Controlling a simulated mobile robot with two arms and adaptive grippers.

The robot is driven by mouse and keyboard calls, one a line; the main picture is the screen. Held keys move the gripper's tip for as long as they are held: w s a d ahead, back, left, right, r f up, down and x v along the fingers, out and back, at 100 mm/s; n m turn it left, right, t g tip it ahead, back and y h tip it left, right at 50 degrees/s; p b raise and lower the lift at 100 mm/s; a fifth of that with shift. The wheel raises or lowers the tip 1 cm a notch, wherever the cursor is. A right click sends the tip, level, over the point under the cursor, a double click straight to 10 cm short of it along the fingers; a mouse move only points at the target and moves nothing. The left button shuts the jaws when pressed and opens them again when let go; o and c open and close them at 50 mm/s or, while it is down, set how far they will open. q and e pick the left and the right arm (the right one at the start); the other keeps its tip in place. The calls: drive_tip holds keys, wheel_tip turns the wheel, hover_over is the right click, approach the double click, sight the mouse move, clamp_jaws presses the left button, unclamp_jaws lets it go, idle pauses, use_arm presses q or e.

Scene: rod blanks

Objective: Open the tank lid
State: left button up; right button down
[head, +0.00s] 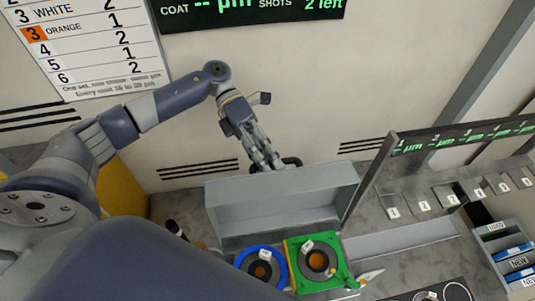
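A grey box-shaped part with raised sides, which looks like the tank lid (285,217), stands tilted up near the middle of the head view. Its hollow side faces me. My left gripper (275,163) is at its far top edge, beside a dark part that may be a handle or its own fingers. The fingertips are partly hidden behind the edge, so I cannot tell whether they grip it. A blue ring (245,256) and a green square frame (291,247), each with a dark round centre, lie just in front of the grey part. My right gripper is out of view.
A panel with a green-lettered display (460,135) stands at the right, above several numbered slots (424,205). A rack with blue-labelled boxes (513,252) is at the right edge. The wall with a printed chart (95,50) is close behind. A grey strip of counter (400,239) looks clear.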

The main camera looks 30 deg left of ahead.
use_arm(q)
drive_tip(key=shift+w+r, duration=0.15)
drive_tip(key=shift+r, duration=0.15)
drive_tip(key=shift+a+r, duration=0.1)
drive_tip(key=shift+r, duration=0.4)
wheel_tip(320, 180, up, 9)
drive_tip(key=shift+f, duration=0.1)
